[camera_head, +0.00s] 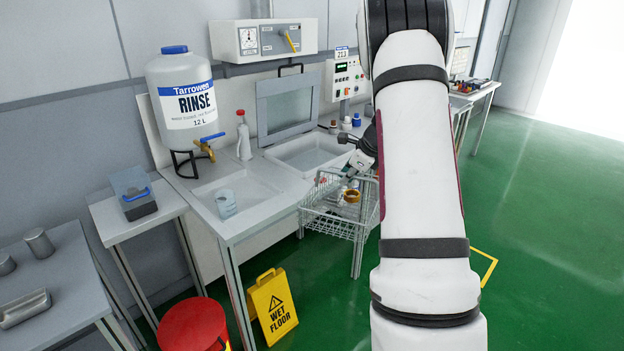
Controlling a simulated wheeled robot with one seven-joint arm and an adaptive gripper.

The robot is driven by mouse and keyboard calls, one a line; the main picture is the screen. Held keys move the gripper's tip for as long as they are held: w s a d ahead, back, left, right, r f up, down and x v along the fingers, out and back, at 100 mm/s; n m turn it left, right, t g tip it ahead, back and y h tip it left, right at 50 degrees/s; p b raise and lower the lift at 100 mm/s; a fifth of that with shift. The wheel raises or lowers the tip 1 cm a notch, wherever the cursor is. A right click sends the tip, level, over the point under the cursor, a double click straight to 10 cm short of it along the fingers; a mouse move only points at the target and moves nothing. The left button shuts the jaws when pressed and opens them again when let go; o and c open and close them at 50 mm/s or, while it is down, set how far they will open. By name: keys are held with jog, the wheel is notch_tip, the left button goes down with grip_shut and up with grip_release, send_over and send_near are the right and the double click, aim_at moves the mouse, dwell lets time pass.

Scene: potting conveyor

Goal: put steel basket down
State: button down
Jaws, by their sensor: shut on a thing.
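My gripper (357,160) is at the end of the arm, in front of the bench's right end and partly hidden by my white forearm. It is shut, and the steel basket appears to be in it, though the grip itself is too small to make out. Wire mesh of a steel basket (325,215) shows just below the gripper, with several small items in it, one of them yellow. The right side of the mesh is hidden behind my arm. I cannot tell whether the held basket is apart from the legged wire frame under it.
The bench's sink basin (308,152) is left of the gripper. A yellow wet-floor sign (272,306) and a red bin (193,325) are on the floor. Green floor (545,215) at right is clear.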

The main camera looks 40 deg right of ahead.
jog(key=d+r+m+h, duration=0.1)
jog(key=d+m+h, duration=0.1)
jog(key=d+m, duration=0.2)
jog(key=shift+w+d+r, duration=0.2)
jog(key=shift+w+d, duration=0.2)
jog(key=shift+d, duration=0.6)
